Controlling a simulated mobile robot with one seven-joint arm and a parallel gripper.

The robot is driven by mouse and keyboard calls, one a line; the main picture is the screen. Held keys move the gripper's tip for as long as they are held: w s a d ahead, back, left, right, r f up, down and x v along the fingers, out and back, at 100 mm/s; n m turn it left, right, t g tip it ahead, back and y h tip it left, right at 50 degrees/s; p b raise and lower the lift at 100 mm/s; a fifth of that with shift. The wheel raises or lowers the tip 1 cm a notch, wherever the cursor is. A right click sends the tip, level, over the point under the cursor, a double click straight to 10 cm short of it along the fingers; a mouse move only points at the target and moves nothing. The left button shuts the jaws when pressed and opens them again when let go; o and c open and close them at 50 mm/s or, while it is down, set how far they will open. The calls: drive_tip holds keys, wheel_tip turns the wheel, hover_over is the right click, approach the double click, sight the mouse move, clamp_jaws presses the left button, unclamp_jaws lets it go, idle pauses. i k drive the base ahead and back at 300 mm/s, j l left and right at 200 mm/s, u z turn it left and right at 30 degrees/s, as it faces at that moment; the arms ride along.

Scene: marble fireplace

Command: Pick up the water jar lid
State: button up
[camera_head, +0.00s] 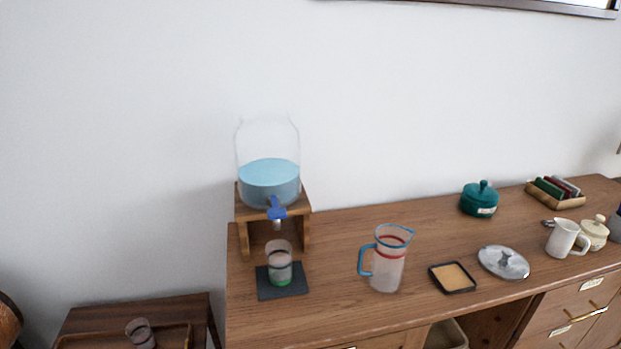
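A glass water jar (268,183) with blue water and a blue tap stands on a small wooden stand (244,213) at the left end of the sideboard; its top appears open. A round silver lid (503,263) with a small knob lies flat on the sideboard at the right, between a square coaster and a white jug. My gripper does not show in this view.
The wooden sideboard (330,235) holds a glass (279,265) on a dark mat (294,289), a clear jug (388,262), a coaster (452,278), a teal pot (479,200), a white jug (563,239), a cream pot (594,232) and a wooden tray (557,200). The back centre is clear.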

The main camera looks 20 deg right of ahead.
sight(503, 263)
drive_tip(key=z, duration=1.8)
drive_tip(key=i+l+z, duration=0.2)
drive_tip(key=i+z, duration=0.15)
drive_tip(key=i, duration=0.25)
drive_tip(key=i+j, duration=0.2)
drive_tip(key=i, duration=0.25)
